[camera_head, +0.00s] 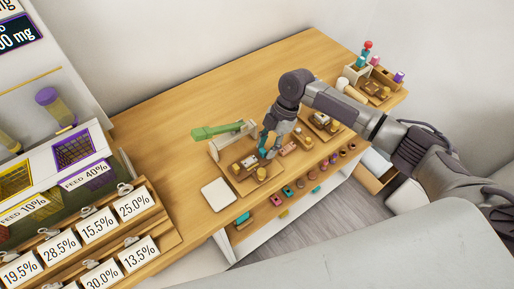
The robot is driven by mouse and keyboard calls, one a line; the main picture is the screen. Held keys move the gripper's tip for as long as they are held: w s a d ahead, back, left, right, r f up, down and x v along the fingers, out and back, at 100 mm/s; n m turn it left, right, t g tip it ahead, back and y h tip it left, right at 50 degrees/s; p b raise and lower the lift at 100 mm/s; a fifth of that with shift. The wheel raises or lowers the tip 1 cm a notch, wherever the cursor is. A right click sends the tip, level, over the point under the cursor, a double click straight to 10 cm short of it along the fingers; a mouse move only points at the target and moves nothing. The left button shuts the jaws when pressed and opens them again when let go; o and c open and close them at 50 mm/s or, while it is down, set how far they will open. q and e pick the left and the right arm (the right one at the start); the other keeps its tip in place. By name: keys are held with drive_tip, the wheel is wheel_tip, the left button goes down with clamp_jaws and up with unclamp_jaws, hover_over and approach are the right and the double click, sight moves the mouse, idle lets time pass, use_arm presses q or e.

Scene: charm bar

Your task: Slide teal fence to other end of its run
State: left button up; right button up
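My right gripper (268,152) reaches in from the right and points down over the small wooden boards on the wooden bench. Teal shows at its fingers, but I cannot tell whether this is the teal fence or part of the gripper. The fingers partly hide what lies under them, and the gap between them is too small to judge. A wooden board with brass-coloured pieces (248,163) lies just left of the fingers. A green bar-shaped piece (213,131) lies behind it on a pale holder. My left gripper is not in view.
A white square pad (218,194) lies at the front edge. Another board (322,124) sits right of the gripper. A shelf below holds several small coloured pieces (275,200). Label racks (95,235) fill the left. The bench behind the green piece is clear.

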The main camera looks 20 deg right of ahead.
drive_tip(key=shift+r, duration=0.1)
drive_tip(key=p+v, duration=0.2)
drive_tip(key=v, duration=0.1)
drive_tip(key=p+v, duration=0.1)
drive_tip(key=v, duration=0.1)
drive_tip(key=shift+s+a+r+p, duration=0.1)
drive_tip(key=shift+a+r+p, duration=0.15)
drive_tip(key=shift+p, duration=0.1)
idle(0.3)
drive_tip(key=v, duration=1.2)
drive_tip(key=shift+f, duration=0.1)
